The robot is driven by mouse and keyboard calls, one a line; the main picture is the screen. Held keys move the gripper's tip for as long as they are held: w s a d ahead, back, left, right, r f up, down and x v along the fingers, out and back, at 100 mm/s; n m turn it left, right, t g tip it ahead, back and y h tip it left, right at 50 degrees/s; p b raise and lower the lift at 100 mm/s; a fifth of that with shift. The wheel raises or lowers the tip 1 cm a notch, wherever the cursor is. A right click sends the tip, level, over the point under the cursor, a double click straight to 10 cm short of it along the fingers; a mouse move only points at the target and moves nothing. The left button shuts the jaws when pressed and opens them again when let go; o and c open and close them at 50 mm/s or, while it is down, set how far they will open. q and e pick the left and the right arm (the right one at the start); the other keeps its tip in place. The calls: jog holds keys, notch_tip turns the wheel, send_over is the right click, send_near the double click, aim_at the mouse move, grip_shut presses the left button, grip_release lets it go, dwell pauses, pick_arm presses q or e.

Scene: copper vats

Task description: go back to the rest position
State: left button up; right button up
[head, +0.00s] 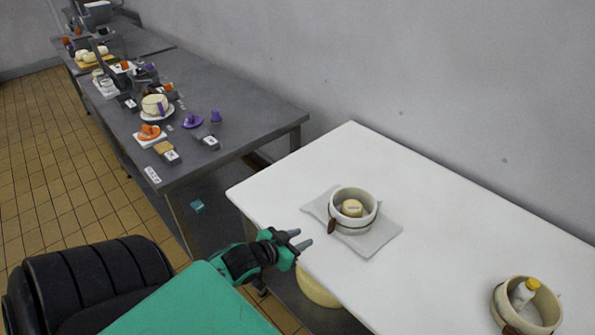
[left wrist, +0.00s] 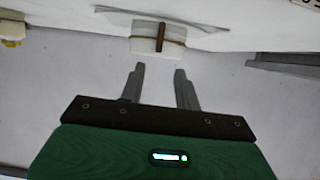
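My left gripper (head: 300,239) is at the near left edge of the white table, in front of a pale pot. Its two grey fingers are apart with nothing between them. In the left wrist view the open fingers (left wrist: 160,73) point at the pot (left wrist: 145,45) and its brown handle, with a clear gap before it. In the head view the pot (head: 371,222) stands on a grey mat (head: 381,236) and holds a round cream piece (head: 351,208). My right gripper is not in view.
On the white table (head: 450,210), a second pale pot (head: 508,317) holds a white bottle with a yellow cap (head: 525,291). A grey table (head: 235,100) at the back left carries several small items. A cream rounded thing (head: 318,289) shows below the white table's edge. Tiled floor lies left.

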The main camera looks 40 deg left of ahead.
pick_arm(q)
jog(key=shift+s+r, duration=0.1)
jog(key=shift+s, duration=0.1)
dwell(0.5)
jog(key=s+d+f+g+y, duration=0.1)
jog(key=s+d+f+g, duration=0.1)
jog(key=s+d+g, duration=1.1)
jog(key=s+d+f+m+t, duration=0.1)
jog(key=s+f, duration=0.2)
jog(key=f, duration=1.3)
jog(key=s+f+t, duration=0.1)
jog(key=s+f, duration=0.2)
jog(key=f, duration=1.4)
jog(key=s+a+f+g, duration=0.1)
jog(key=s+a+f, duration=0.2)
jog(key=s+f, duration=1.5)
jog(key=shift+s+a+g, duration=0.15)
jog(key=shift+s+g, duration=0.05)
jog(key=shift+g, duration=0.1)
